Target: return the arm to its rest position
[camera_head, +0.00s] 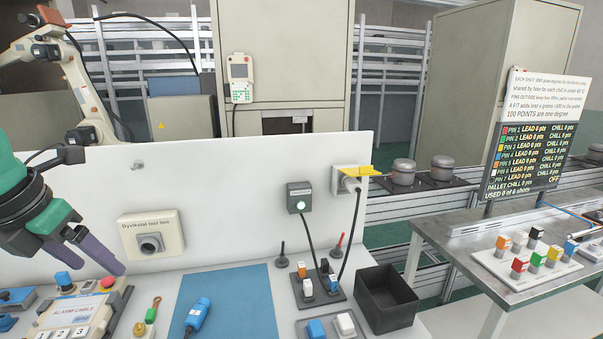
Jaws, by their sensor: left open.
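My left gripper (103,262) comes in from the left edge on a green and black arm. Its dark purple fingers point down and to the right, above the left part of the white bench. The alarm cable box (80,311) with a red button is below the fingertips. My right gripper is not in view.
An upright white panel (250,170) stands behind the bench and carries a test box (151,236). A blue mat (232,300) with a blue connector (197,315), a switch block (321,287) with cables, and a black bin (386,299) lie to the right. A metal table (490,247) is further right.

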